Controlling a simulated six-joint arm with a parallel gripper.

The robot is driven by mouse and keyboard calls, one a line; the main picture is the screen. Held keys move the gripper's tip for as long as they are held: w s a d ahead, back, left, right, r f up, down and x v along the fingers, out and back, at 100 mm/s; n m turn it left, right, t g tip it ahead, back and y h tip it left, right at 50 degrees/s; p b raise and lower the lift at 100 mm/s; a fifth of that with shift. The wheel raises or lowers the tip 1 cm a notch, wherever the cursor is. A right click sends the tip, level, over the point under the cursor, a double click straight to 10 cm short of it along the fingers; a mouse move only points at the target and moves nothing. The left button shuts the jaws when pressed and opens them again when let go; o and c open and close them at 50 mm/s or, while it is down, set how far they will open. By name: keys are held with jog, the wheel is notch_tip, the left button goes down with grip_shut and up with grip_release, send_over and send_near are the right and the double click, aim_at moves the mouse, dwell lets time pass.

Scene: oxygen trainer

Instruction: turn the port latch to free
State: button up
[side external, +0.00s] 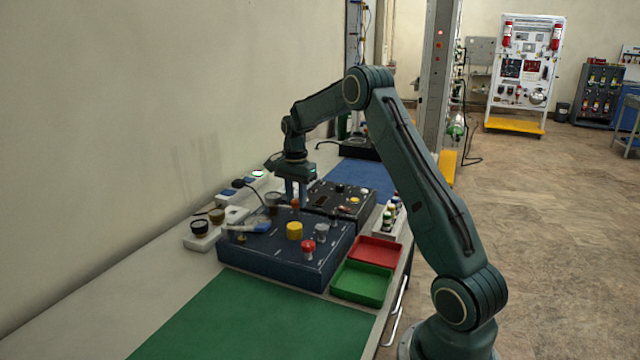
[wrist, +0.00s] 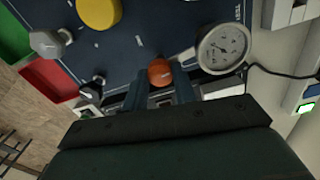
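No part carries a readable label, so I cannot tell for certain which is the port latch. An orange round knob (wrist: 160,72) stands on the dark blue panel (side external: 275,257). It also shows in the side view (side external: 296,204), at the panel's back edge. My gripper (side external: 296,197) points straight down over it. In the wrist view my gripper's two fingers (wrist: 159,82) stand on either side of the orange knob, with the knob at their tips. Whether they press on it cannot be told. A small black knob (wrist: 93,82) sits beside them on the panel.
The panel also bears a yellow knob (side external: 294,230), a red knob (side external: 308,246), a grey knob (side external: 321,230) and a round gauge (wrist: 222,47) close to my fingers. Red (side external: 376,249) and green (side external: 361,284) trays lie to the right. The green mat (side external: 250,320) is clear.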

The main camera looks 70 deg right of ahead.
jog(key=shift+n, duration=0.5)
jog(key=shift+c, duration=0.5)
jog(key=shift+n, duration=1.2)
jog(key=n, duration=0.4)
jog(key=shift+n, duration=0.3)
jog(key=n, duration=0.3)
jog(key=shift+n, duration=2.1)
jog(key=o, duration=1)
jog(key=shift+r, duration=0.1)
